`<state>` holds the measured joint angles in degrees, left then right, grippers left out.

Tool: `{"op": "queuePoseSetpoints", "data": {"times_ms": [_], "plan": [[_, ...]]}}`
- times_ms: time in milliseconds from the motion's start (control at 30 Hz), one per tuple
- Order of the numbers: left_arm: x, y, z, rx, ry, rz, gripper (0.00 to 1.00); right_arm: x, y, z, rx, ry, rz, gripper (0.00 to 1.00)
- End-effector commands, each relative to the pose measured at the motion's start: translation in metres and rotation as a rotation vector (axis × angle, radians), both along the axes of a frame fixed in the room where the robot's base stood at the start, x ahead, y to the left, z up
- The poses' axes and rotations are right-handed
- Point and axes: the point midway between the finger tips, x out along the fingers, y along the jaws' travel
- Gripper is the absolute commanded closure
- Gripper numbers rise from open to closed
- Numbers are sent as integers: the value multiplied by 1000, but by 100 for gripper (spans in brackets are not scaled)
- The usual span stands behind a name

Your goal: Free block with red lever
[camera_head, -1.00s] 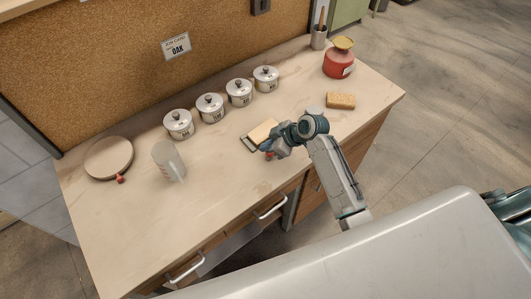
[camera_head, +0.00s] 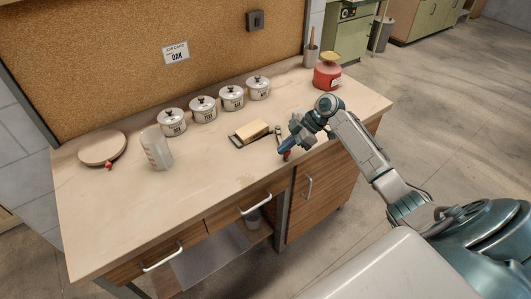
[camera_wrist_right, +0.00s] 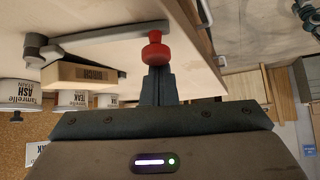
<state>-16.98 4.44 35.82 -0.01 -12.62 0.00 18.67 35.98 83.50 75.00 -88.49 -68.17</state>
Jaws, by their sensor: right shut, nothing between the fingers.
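A pale wooden block (camera_head: 252,130) lies in a dark low holder (camera_head: 237,142) on the bench. In the right wrist view, the block (camera_wrist_right: 92,74) bears a label reading BIRCH. A grey lever (camera_wrist_right: 110,38) runs past the block and ends in a red knob (camera_wrist_right: 155,50). In the head view the red knob (camera_head: 287,155) is right of the block, near the bench's front edge. My right gripper (camera_head: 288,149) is at the knob. Its fingers (camera_wrist_right: 158,75) are shut and empty, with their tips against or just beside the knob; contact is unclear. My left gripper is out of view.
Several labelled canisters (camera_head: 203,109) stand along the back. A red jar (camera_head: 327,75) stands back right. The front middle of the bench is clear.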

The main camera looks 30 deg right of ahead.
Motion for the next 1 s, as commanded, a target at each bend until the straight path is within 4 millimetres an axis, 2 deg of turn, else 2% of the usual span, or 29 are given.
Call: {"op": "queuePoseSetpoints", "data": {"times_ms": [133, 400, 700, 1000], "plan": [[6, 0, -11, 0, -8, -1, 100, -7, -19, -4, -4, 1, -4, 100], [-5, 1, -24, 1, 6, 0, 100, -12, -43, -3, -3, 2, -5, 100], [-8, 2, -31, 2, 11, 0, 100, -12, -56, -1, -2, 1, -5, 100], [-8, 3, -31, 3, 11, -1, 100, -13, -59, -1, -3, 2, -5, 100]]}}
